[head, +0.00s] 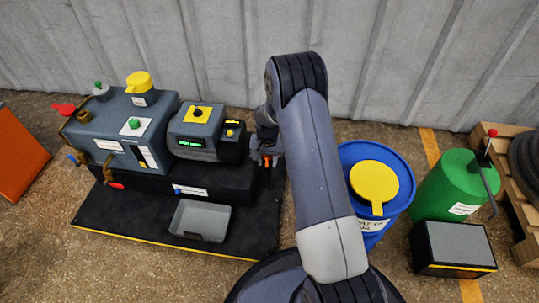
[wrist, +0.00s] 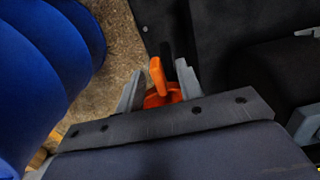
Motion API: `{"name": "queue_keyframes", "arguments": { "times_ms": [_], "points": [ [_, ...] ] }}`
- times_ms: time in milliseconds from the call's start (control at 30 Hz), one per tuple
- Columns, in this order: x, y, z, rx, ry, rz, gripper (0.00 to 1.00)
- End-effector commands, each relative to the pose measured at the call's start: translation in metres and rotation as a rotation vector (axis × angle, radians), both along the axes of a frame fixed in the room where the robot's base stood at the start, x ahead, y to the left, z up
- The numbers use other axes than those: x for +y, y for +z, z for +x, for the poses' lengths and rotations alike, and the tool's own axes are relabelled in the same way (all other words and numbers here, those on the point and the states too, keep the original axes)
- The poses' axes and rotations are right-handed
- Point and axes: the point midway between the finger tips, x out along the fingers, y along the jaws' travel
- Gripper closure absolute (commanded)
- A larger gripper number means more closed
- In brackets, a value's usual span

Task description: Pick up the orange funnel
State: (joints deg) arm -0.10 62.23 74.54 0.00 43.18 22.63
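The orange funnel (wrist: 164,97) shows in the wrist view between the two fingers of my gripper (wrist: 158,80). Its upright orange handle or spout rises in the middle, and its lower part is hidden behind the gripper body. The fingers stand apart, with a visible gap on the left of the orange piece; I cannot tell whether the right finger touches it. In the head view my gripper (head: 266,158) points down at the right end of the black bench, with a small bit of orange funnel (head: 268,160) between its fingers.
A blue drum (head: 366,165) with a yellow lid stands right of my arm; it also fills the left of the wrist view (wrist: 40,70). A grey tray (head: 201,221) lies on the black mat. The grey furnace machine (head: 120,125) stands left, a green tank (head: 455,185) right.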

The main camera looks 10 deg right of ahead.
Motion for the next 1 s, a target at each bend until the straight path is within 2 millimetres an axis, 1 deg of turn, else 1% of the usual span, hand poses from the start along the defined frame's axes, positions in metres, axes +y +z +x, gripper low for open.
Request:
{"name": "queue_keyframes", "arguments": {
  "times_ms": [33,67,300,733,1000],
  "points": [
    [0.0005,-0.0107,-0.0005,0.001,0.001,-0.001,0.65],
    [0.0005,-0.0127,-0.0005,0.001,0.001,-0.001,0.65],
    [0.0007,-0.0124,-0.0004,0.0,0.001,0.0,0.65],
    [0.0006,-0.0123,-0.0005,0.001,0.001,0.0,1.0],
    [0.0006,-0.0123,-0.0005,0.001,0.0,0.0,1.0]
  ]
}}
